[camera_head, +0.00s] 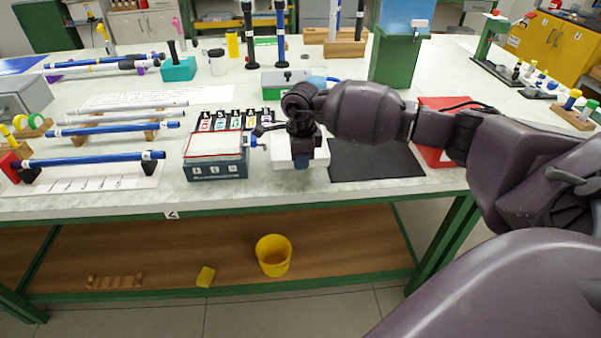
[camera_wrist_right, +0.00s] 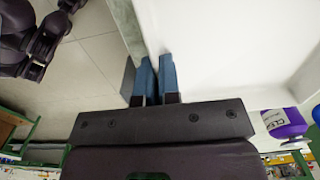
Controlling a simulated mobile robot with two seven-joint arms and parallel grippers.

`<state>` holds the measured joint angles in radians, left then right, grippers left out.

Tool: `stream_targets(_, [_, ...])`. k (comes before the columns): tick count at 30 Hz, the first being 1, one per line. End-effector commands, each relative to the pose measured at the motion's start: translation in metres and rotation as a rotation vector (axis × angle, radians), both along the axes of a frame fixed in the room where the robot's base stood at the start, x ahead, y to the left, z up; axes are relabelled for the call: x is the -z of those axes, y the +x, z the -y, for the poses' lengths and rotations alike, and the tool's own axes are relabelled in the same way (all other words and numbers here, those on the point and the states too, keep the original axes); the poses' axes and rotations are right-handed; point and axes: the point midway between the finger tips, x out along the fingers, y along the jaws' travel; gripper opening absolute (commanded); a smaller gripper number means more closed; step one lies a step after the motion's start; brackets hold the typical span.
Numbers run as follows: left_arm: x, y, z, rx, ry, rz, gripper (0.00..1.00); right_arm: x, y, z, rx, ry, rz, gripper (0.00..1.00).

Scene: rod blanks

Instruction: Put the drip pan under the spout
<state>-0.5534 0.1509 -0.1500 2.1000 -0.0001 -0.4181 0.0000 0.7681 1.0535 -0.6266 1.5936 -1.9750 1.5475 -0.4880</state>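The white drip pan (camera_head: 320,154) is at the front of the table, right of a grey-blue box (camera_head: 215,169) with a blue spout (camera_head: 252,141) on its right side. The pan shows as a large white surface in the right wrist view (camera_wrist_right: 225,45). My right gripper (camera_head: 302,163) points down at the pan's near side and covers part of it. In the right wrist view its blue fingers (camera_wrist_right: 157,82) are close together with the pan's pale wall between them. Whether the pan touches the table is hard to tell. My left gripper is not in view.
A black mat (camera_head: 375,160) lies right of the pan. A row of labelled cards (camera_head: 228,120) stands behind the box. Blue rods (camera_head: 95,159) rest on supports at left. A yellow bucket (camera_head: 273,256) and yellow sponge (camera_head: 206,276) are on the lower shelf.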

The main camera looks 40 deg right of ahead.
Motion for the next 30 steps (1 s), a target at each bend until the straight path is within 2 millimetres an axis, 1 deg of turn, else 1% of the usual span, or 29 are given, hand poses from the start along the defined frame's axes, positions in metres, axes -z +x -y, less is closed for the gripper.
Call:
stream_targets(1, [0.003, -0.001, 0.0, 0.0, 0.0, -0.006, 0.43, 0.012, -0.001, -0.001, 0.0, 0.002, -0.005, 0.0])
stream_targets(3, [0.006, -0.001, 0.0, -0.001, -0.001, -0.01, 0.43, 0.024, -0.001, 0.0, 0.002, 0.002, -0.006, 0.0])
stream_targets(7, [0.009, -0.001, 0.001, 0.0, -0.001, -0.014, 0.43, 0.041, -0.001, -0.001, 0.0, 0.002, -0.005, 0.0])
stream_targets(15, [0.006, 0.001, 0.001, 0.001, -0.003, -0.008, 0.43, 0.042, 0.0, 0.0, 0.0, 0.001, 0.001, 0.0])
stream_targets(20, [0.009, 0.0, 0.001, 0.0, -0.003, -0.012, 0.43, 0.046, 0.0, 0.0, 0.0, 0.001, -0.001, 0.0])
stream_targets(21, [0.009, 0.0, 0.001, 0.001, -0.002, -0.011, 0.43, 0.046, 0.0, 0.0, 0.0, 0.001, -0.001, 0.07])
stream_targets(25, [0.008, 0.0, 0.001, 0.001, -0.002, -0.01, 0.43, 0.045, 0.0, 0.0, 0.0, 0.001, -0.001, 0.27])
stream_targets(26, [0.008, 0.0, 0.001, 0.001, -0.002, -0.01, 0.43, 0.045, 0.0, 0.0, 0.0, 0.001, -0.001, 0.29])
stream_targets(30, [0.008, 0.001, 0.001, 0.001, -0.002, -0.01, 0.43, 0.045, 0.0, 0.0, 0.0, 0.001, -0.001, 0.29])
